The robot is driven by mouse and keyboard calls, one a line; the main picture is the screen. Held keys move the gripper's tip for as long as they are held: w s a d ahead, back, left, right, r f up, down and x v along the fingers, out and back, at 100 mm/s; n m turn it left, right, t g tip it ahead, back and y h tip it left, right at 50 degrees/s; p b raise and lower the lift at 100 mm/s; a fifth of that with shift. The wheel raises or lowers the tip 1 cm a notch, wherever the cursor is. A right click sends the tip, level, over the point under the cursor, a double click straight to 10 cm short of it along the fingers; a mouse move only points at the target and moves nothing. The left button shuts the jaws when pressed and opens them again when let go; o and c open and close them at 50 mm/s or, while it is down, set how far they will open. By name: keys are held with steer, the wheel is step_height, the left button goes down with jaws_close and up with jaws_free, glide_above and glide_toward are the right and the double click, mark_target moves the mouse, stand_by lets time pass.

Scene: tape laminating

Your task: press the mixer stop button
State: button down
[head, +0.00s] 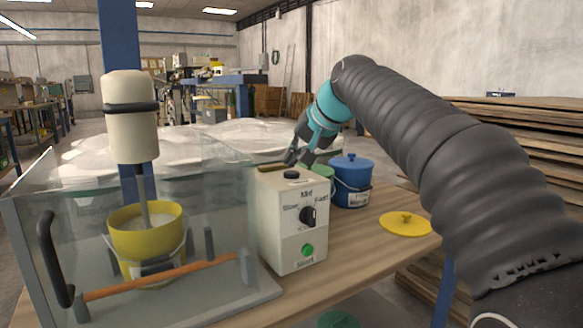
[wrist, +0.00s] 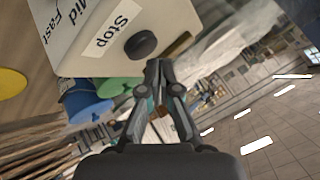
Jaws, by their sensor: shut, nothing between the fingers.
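The mixer control box (head: 278,235) is white and stands upright on the wooden table, right of the glass-walled mixer. The round black stop button (head: 291,174) is on its top face. The wrist view shows this stop button (wrist: 140,44) beside a label reading "Stop" (wrist: 108,30). A dark knob (head: 308,216) and a green start button (head: 307,250) are on the front face. My gripper (head: 290,158) is shut and empty, just above the box top. In the wrist view the fingertips (wrist: 157,66) appear close beside the button; I cannot tell whether they touch.
The mixer (head: 131,115) stands over a yellow bucket (head: 146,235) behind glass at left. A blue lidded bucket (head: 350,182) and a green one (head: 322,172) stand behind the box. A yellow lid (head: 405,223) lies at right. Table right of the box is mostly clear.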

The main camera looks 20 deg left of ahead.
mark_target(295, 173)
steer(key=shift+r, duration=0.1)
step_height(295, 173, up, 3)
steer(key=p, duration=0.2)
steer(key=shift+f+p, duration=0.2)
steer(key=shift+p, duration=0.1)
steer(key=shift+r, duration=1.2)
steer(key=shift+d, duration=0.1)
steer(key=s+d+f+m+h, duration=0.1)
steer(key=s+d+f, duration=0.25)
steer(key=d, duration=0.45)
steer(key=s+d+f+t+h, duration=0.1)
steer(key=s+d+f+h, duration=0.2)
steer(key=d, duration=0.4)
steer(key=s+d+f+m, duration=0.1)
steer(key=s+d+f, duration=0.35)
steer(key=d, duration=0.35)
steer(key=s+d+f+h, duration=0.1)
steer(key=s+d+f, duration=0.5)
steer(key=s+f, duration=0.3)
steer(key=s+d+f+h, duration=0.2)
steer(key=s+d+f, duration=0.4)
steer(key=s+f, duration=0.4)
steer(key=shift+d+g+h, duration=0.3)
steer(key=shift+d, duration=0.1)
